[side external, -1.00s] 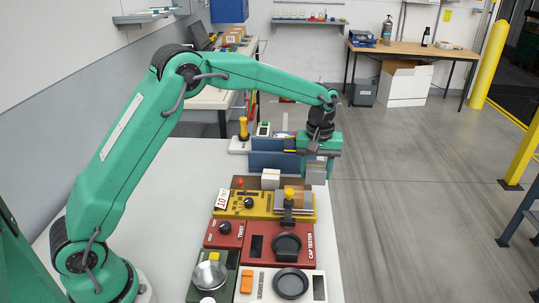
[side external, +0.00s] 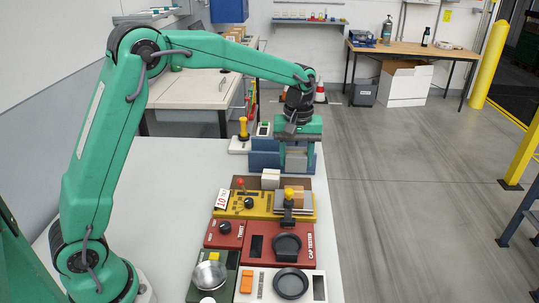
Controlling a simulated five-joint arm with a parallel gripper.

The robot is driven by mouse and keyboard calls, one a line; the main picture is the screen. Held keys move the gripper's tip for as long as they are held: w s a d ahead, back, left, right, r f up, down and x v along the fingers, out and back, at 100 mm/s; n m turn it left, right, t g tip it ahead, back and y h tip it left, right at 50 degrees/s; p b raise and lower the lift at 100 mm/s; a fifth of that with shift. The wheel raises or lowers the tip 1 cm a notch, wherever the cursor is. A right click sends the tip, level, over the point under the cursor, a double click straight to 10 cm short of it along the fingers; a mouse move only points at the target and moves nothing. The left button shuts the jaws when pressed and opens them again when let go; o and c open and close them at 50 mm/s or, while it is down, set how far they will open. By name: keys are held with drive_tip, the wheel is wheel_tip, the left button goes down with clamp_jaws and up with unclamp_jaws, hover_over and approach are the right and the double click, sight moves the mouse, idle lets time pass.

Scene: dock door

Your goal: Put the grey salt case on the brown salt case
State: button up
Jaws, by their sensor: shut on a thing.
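My gripper (side external: 296,150) is at the blue holder (side external: 264,161), shut on a grey block that looks like the grey salt case (side external: 296,159). The case is upright between the fingers, with blue walls beside it. I cannot tell whether its bottom touches anything. A brownish block (side external: 304,191), possibly the brown salt case, is at the right of the yellow device (side external: 262,206), partly hidden by a clamp with a yellow knob (side external: 289,193). My gripper is beyond this block and apart from it.
A small white box (side external: 270,177) stands between the holder and the yellow device. Nearer are a red cap tester (side external: 261,246), a metal bowl (side external: 209,274) and a black dish (side external: 291,283). A yellow-knobbed post (side external: 243,130) stands behind left. The table's left part (side external: 165,210) is clear.

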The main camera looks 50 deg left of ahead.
sight(296, 154)
drive_tip(key=shift+f, duration=4)
drive_tip(key=shift+f, duration=0.15)
drive_tip(key=o, duration=1.1)
drive_tip(key=shift+c, duration=0.2)
wheel_tip(296, 154, up, 12)
drive_tip(key=shift+r, duration=0.2)
